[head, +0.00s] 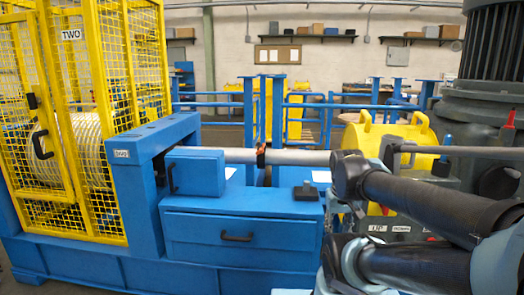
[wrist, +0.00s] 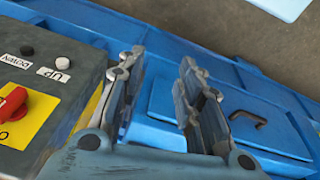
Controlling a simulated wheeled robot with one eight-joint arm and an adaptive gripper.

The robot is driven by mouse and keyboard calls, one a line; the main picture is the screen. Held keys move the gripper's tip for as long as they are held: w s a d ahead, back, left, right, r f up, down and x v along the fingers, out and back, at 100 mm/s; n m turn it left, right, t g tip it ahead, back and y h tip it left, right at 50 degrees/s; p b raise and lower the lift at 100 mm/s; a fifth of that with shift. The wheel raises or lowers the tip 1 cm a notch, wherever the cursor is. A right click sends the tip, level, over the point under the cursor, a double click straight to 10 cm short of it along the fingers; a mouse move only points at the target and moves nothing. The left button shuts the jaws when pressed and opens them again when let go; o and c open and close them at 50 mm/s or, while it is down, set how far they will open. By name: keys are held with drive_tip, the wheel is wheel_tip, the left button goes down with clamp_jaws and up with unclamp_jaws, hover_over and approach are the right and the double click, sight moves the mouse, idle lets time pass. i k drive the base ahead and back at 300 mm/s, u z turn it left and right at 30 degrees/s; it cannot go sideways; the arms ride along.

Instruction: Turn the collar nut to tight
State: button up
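A grey horizontal shaft (head: 300,157) runs above the blue bench in the head view. A small dark ring with an orange part (head: 261,157) sits around it; it may be the collar nut, but it is too small to tell, and I cannot tell whether it is tight. No nut shows clearly in the wrist view. My gripper (wrist: 158,85) is open in the wrist view, with nothing between its two fingers. It points over the blue bench front (wrist: 160,103), between a control box and a drawer. My dark arm links cover the right of the head view.
A grey control box (wrist: 45,85) with a red rotary switch (wrist: 14,104) is left of my gripper. A blue drawer front (head: 200,240) with a black handle is on the bench. A yellow mesh cage (head: 90,120) stands left; a yellow housing (head: 385,140) stands right.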

sight(260, 151)
drive_tip(key=u, duration=1.45)
drive_tip(key=k, duration=1.1)
drive_tip(key=z, duration=1.35)
drive_tip(key=i, duration=1)
drive_tip(key=u, duration=0.1)
